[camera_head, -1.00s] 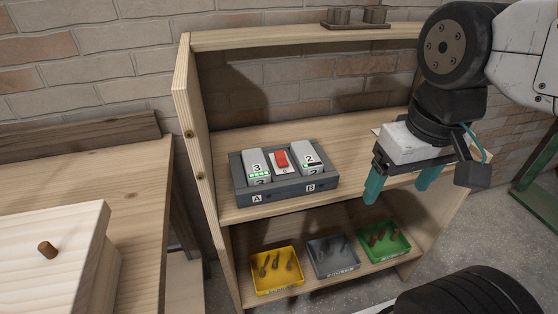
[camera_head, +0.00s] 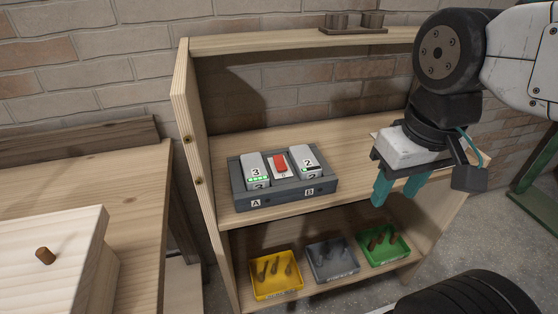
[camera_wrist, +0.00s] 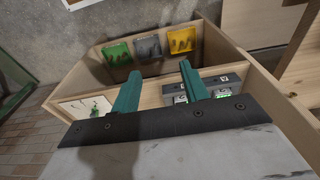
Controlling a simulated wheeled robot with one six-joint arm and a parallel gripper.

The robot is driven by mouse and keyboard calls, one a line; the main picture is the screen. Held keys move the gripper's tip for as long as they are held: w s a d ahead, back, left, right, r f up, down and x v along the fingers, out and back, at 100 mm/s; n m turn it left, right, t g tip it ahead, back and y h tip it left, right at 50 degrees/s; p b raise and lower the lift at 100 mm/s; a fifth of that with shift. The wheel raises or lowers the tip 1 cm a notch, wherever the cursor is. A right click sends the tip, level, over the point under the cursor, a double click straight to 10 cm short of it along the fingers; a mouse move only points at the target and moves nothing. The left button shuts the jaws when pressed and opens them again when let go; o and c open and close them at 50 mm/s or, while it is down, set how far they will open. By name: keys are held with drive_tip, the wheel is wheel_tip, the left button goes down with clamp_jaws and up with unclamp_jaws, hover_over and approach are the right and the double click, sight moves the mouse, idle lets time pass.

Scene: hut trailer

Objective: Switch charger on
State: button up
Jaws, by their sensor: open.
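The charger (camera_head: 285,196) is a dark grey box on the middle shelf, its bays marked A and B. In the wrist view the charger (camera_wrist: 229,82) shows beyond the fingers (camera_wrist: 160,88), partly hidden by my gripper.
A wooden shelf unit (camera_head: 183,110) stands against the brick wall. Yellow (camera_head: 277,292), grey (camera_head: 333,275) and green (camera_head: 384,259) trays with small parts lie on the lower shelf.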

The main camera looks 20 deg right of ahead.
drive_tip(key=shift+w+a+f, duration=0.15)
drive_tip(key=shift+a+f, duration=0.05)
drive_tip(key=shift+f, duration=0.1)
drive_tip(key=c, duration=0.5)
drive_tip(key=shift+n+g, duration=0.5)
drive_tip(key=shift+n, duration=0.2)
drive_tip(key=w, duration=0.1)
drive_tip(key=w+a, duration=0.1)
drive_tip(key=w, duration=0.1)
drive_tip(key=w+a, duration=0.1)
drive_tip(key=w, duration=0.1)
drive_tip(key=shift+w+a+f, duration=0.1)
drive_tip(key=shift+w+f, duration=0.1)
drive_tip(key=shift+f, duration=0.15)
clamp_jaws()
drive_tip(key=w+a+t, duration=0.2)
drive_tip(key=w+a, duration=0.2)
drive_tip(key=w, duration=0.6)
drive_tip(key=w+a+r+m+t, duration=0.1)
drive_tip(key=w+a, duration=0.3)
drive_tip(key=w, duration=0.5)
drive_tip(key=shift+w+t, duration=0.35)
drive_tip(key=shift+t, duration=0.45)
